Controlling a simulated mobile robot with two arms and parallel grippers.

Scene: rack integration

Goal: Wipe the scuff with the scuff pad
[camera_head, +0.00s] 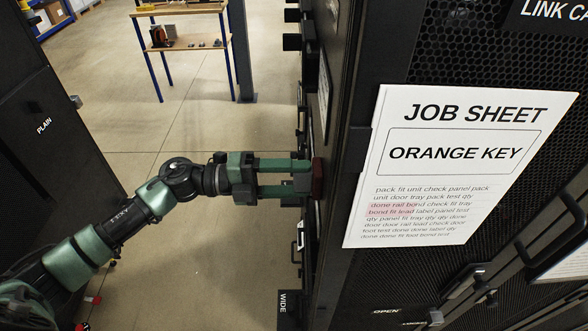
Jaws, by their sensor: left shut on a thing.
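My left gripper (304,178) reaches in from the left with its two green fingers pointing right. It is shut on a dark red block, which looks like the scuff pad (317,178). The pad is at the fingertips, up against or very close to the dark edge of the rack; I cannot tell if it touches. I cannot make out a scuff on the surface by the pad, which is seen edge-on. My right gripper is not in view.
A white job sheet (460,165) reading "ORANGE KEY", with a pinkish patch over some lines, is on the rack door (425,270). A wooden-topped bench (180,8) is behind. The floor between is clear.

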